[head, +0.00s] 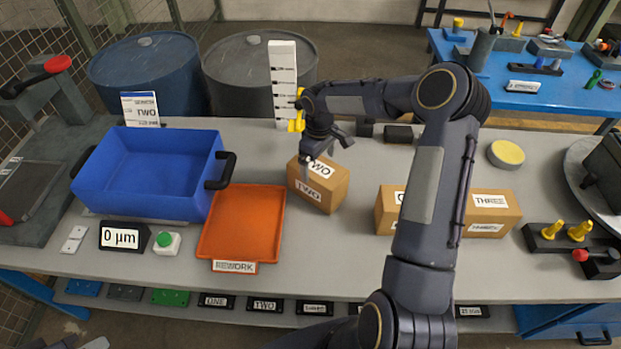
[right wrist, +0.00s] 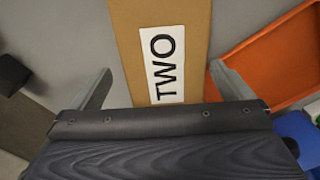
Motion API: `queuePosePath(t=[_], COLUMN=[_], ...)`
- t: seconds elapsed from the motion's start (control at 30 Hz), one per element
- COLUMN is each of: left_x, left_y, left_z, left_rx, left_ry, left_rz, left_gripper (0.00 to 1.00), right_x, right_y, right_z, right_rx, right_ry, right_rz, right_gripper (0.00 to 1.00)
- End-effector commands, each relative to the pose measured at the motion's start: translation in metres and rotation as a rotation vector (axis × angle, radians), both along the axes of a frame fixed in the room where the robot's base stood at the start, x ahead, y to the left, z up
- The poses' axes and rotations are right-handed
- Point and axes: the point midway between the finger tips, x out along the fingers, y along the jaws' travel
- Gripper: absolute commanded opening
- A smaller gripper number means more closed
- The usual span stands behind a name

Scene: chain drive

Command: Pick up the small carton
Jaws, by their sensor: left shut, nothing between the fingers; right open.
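A small brown carton (head: 325,190) labelled TWO stands on the grey bench, right of the orange tray. My right gripper (head: 322,160) is over its top, open. In the right wrist view the carton (right wrist: 130,35) fills the space between the spread fingers (right wrist: 160,72), with the TWO label facing the camera. A finger lies on each side of it; whether they touch it I cannot tell. My left gripper (head: 84,344) shows only at the bottom left edge, shut and empty, far from the carton.
A blue bin (head: 150,180) and the orange REWORK tray (head: 240,225) are left of the carton. Longer cartons, one labelled THREE (head: 492,212), lie to the right, partly behind my right arm. A white marked post (head: 283,75) stands behind. Bare bench lies in front of the carton.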

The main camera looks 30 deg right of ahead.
Motion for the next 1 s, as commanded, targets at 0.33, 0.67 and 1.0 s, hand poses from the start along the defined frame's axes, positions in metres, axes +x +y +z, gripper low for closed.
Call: queuePosePath(t=[0.33,0.67,1.0], left_x=[0.000,0.000,0.000], left_y=[0.000,0.000,0.000], left_z=[0.021,0.020,0.021], left_rx=[0.000,0.000,0.000], left_ry=[-0.001,0.000,0.000], left_rz=[0.000,0.000,0.000], left_gripper=[0.00,0.00,0.00], right_x=[-0.005,-0.005,-0.005], right_y=[0.004,0.004,0.004], right_z=[-0.046,-0.053,-0.052], right_rx=[0.002,0.001,0.001], right_ry=[0.003,-0.001,0.000], right_rz=[0.001,0.000,0.001], right_gripper=[1.00,0.97,0.53])
